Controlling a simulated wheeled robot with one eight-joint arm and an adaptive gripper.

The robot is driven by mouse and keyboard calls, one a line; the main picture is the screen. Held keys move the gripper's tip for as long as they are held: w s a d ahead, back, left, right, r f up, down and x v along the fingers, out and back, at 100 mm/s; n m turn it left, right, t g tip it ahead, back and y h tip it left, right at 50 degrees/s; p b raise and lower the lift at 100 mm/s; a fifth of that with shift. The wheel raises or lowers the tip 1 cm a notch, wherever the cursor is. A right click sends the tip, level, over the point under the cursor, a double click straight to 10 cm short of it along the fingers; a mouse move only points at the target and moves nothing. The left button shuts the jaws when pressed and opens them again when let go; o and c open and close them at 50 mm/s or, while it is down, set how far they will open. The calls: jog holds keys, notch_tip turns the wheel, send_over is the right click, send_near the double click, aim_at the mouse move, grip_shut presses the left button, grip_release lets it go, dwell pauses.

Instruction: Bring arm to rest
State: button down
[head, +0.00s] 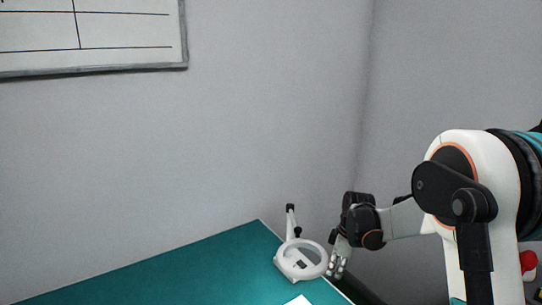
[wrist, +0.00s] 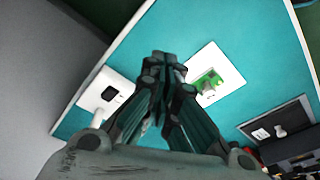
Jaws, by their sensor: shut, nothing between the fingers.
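My arm reaches in from the right side of the head view. My gripper (head: 340,258) hangs fingers down at the right edge of the teal table (head: 190,275), beside a white magnifier lamp (head: 300,262). In the wrist view my gripper (wrist: 162,62) is shut with its fingertips together and nothing between them. The teal table (wrist: 235,35) lies beyond the fingers.
In the wrist view a white sheet with a green board (wrist: 208,82) lies right of the fingers, and a dark tray (wrist: 277,125) is farther right. The lamp base (wrist: 105,95) is at left. A whiteboard (head: 90,35) hangs on the wall.

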jog(key=s+r+m+t+b, duration=0.25)
jog(key=s+r+m, duration=0.35)
jog(key=s+r, duration=0.85)
jog(key=s+m+t+h, duration=0.1)
jog(key=s+m+t, duration=0.2)
jog(key=s, duration=1.4)
jog(key=shift+f+m+t+h+b, duration=0.35)
jog(key=shift+m+b, duration=0.1)
jog(key=shift+m, duration=1.45)
